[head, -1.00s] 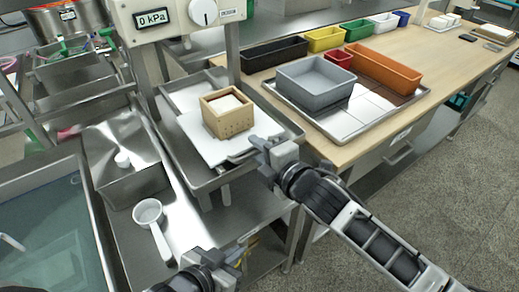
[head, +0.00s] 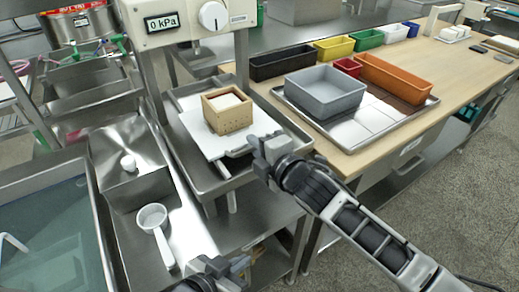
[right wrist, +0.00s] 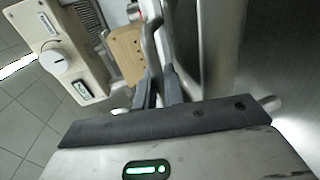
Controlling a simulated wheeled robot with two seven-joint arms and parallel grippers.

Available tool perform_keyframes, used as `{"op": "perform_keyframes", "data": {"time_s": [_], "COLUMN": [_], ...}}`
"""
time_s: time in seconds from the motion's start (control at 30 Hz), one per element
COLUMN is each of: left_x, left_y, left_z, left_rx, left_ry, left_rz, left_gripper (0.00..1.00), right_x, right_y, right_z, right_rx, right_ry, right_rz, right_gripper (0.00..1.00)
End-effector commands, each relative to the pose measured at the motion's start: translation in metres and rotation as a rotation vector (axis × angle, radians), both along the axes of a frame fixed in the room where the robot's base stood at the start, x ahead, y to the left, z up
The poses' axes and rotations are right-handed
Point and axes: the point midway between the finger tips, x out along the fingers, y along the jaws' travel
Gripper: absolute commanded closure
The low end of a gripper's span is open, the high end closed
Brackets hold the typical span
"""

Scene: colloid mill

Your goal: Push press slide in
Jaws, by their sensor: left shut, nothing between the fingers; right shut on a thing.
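The press slide is a white plate (head: 203,140) in a metal tray (head: 183,98) under the press head (head: 186,18). A square wooden mould (head: 230,118) with a white block inside stands on the plate. It also shows in the right wrist view (right wrist: 127,50). My right gripper (head: 262,150) is at the plate's near right edge, shut on the metal slide handle (head: 237,152). In the right wrist view my right fingers (right wrist: 160,88) close around the bar. My left gripper (head: 240,266) is low at the bottom edge, shut and empty, away from the slide.
The press gauge (head: 162,22) reads 0 kPa. A white scoop (head: 153,219) lies on the steel counter left of the slide. A water basin (head: 50,240) is at far left. A grey bin (head: 325,90) and coloured bins stand on the wooden table at right.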

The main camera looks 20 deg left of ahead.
Motion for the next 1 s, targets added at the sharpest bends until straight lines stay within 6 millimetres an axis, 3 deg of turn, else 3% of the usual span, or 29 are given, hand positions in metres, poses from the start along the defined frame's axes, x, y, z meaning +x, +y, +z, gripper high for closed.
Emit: {"op": "perform_keyframes", "data": {"time_s": [0.07,0.1,0.13,0.57,1.0], "left_x": [-0.001,-0.001,-0.001,-0.001,-0.003], "left_y": [0.000,0.000,0.000,0.000,0.001], "left_z": [0.000,-0.001,-0.001,0.000,0.002], "left_rx": [0.000,0.000,0.000,0.002,0.012], "left_ry": [0.002,0.003,0.003,0.003,0.008], "left_rz": [0.000,0.000,0.000,0.001,-0.001], "left_gripper": [1.00,1.00,1.00,1.00,1.00], "right_x": [0.000,0.000,0.000,-0.005,-0.064], "right_y": [-0.001,-0.001,-0.001,-0.009,-0.084], "right_z": [0.000,0.000,0.000,0.002,0.022], "right_rx": [0.000,0.000,0.000,0.000,-0.003], "right_ry": [0.000,0.000,0.000,0.000,-0.001], "right_rz": [-0.001,-0.002,-0.001,-0.001,-0.002], "right_gripper": [1.00,0.78,0.72,0.72,0.72]}}
